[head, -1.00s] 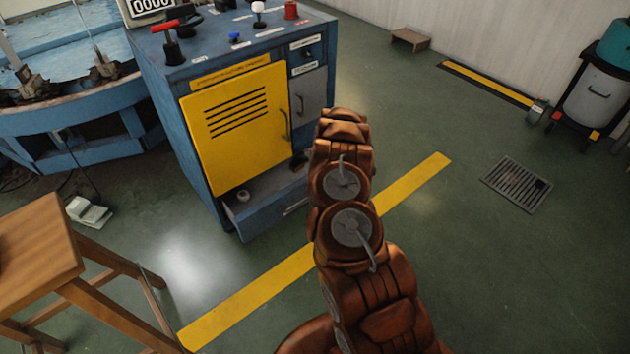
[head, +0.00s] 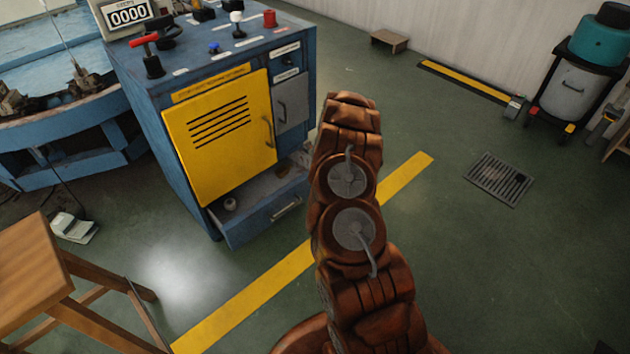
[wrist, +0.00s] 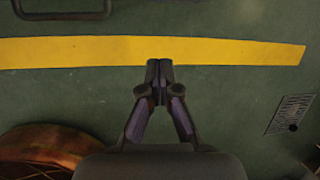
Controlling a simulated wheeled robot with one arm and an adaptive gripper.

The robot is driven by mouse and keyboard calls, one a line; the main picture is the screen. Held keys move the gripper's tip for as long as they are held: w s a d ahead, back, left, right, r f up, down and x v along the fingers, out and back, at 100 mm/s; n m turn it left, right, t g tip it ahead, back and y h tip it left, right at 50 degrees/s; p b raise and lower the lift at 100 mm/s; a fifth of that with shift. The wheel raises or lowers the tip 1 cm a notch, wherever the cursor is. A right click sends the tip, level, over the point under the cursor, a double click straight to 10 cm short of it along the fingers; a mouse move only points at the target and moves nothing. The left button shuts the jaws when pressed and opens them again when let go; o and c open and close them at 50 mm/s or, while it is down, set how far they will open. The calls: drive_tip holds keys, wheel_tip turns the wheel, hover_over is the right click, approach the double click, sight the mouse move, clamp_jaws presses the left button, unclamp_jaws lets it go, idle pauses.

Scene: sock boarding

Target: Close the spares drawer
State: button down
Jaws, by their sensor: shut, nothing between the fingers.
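The spares drawer (head: 262,223) is the low blue drawer at the bottom of the blue cabinet, under the yellow door. It stands pulled out, with a pale round item and a darker small item inside. Its bar handle (head: 286,208) is on the front face. A dark handle-like bar (wrist: 62,14) shows at the top left of the wrist view and looks like the drawer's handle. My gripper (wrist: 160,66) is shut and empty above the floor, over the yellow line and apart from the drawer. In the head view my arm hides the gripper.
The yellow door (head: 220,135) above the drawer is closed. A wooden stool (head: 45,280) stands at the lower left. A yellow floor line (head: 245,300) runs past the cabinet. A floor grate (head: 498,180) and open green floor lie to the right.

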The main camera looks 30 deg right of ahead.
drive_tip(key=d+f+n+t+h+b, duration=0.1)
drive_tip(key=d+f+n+t+b, duration=0.35)
drive_tip(key=d, duration=0.35)
drive_tip(key=d+f+n+t+h+b, duration=0.25)
drive_tip(key=d+f+n, duration=0.25)
drive_tip(key=d, duration=0.3)
drive_tip(key=s+a+n+t+y+b, duration=0.55)
drive_tip(key=a+n+t+y, duration=0.2)
drive_tip(key=a, duration=0.35)
drive_tip(key=w+a+b, duration=0.2)
drive_tip(key=w+b, duration=0.2)
drive_tip(key=w, duration=0.8)
drive_tip(key=shift+w+a+b, duration=0.15)
drive_tip(key=shift+w+b, duration=0.2)
drive_tip(key=shift+w, duration=0.05)
